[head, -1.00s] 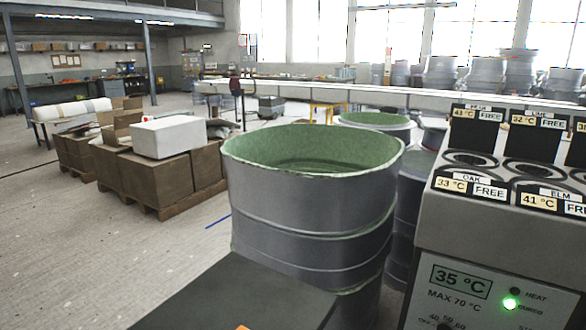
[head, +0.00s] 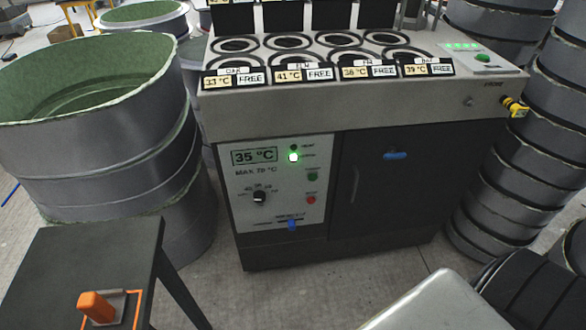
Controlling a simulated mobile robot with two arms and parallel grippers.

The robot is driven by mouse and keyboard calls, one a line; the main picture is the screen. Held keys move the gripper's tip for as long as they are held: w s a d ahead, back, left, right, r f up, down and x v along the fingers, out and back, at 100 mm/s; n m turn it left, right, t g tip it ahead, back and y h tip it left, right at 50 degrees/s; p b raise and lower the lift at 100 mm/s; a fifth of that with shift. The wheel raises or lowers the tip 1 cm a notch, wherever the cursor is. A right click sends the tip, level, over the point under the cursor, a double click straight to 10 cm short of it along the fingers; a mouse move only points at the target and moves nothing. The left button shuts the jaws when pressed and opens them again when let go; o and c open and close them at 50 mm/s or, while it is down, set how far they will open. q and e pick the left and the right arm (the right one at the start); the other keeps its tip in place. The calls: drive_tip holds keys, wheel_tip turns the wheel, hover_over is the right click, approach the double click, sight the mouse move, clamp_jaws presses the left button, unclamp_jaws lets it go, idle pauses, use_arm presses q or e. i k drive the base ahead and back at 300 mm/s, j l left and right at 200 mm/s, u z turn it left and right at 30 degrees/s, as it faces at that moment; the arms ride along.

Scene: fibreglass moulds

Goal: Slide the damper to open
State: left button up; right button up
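In the head view a grey cabinet with round wells on top stands in the middle, its control panel (head: 268,185) on the left front. Low on that panel a small blue slider knob (head: 291,223) sits on a short horizontal track, under a label too small to read. It looks like the damper, near the middle of its track; which end is open cannot be read. A display (head: 254,156) reads 35 °C and a green lamp (head: 293,157) is lit. Neither of my grippers is in view.
A large grey drum with green lining (head: 95,110) stands left of the cabinet. A dark table (head: 70,265) with an orange handle (head: 95,307) is at front left. Stacked grey drums (head: 540,120) stand right. The cabinet's dark door (head: 410,190) carries a blue piece (head: 395,155).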

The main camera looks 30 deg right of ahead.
sight(292, 226)
drive_tip(key=l+z, duration=0.1)
drive_tip(key=z, duration=0.25)
drive_tip(key=l+z, duration=0.15)
drive_tip(key=z, duration=0.25)
